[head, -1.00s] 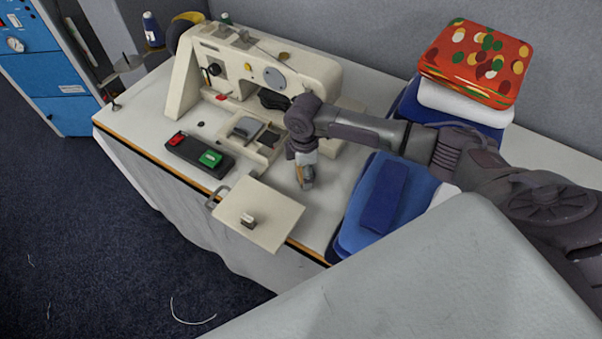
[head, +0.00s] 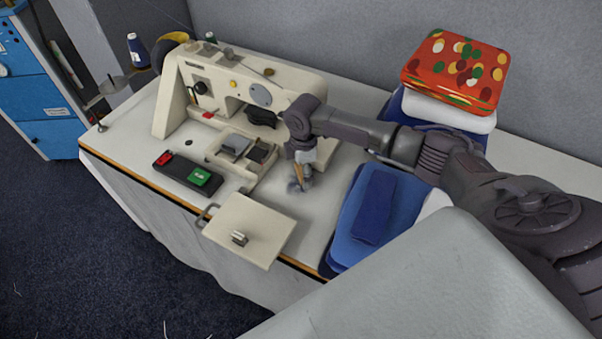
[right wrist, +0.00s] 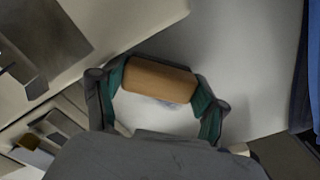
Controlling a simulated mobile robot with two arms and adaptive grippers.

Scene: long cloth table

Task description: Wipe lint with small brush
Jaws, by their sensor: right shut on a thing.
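My right gripper (head: 301,172) is shut on a small brush with a plain wooden handle (head: 299,173). It points down at the white table top (head: 325,200), between the sewing machine and the blue cloths. In the right wrist view the wooden handle (right wrist: 160,80) sits between two green-padded fingertips. A grey, fuzzy patch (head: 293,187) shows right at the brush's lower end; I cannot tell whether it is lint or bristles. A bluish-grey bit also shows beside the handle in the right wrist view. My left gripper is not in view.
A cream sewing machine (head: 265,92) stands to the left of the gripper. A black pedal box (head: 188,173) with red and green buttons and a cream plate (head: 249,231) lie near the front edge. Folded blue cloths (head: 375,210) are close on the right; a red patterned tin (head: 455,68) is behind.

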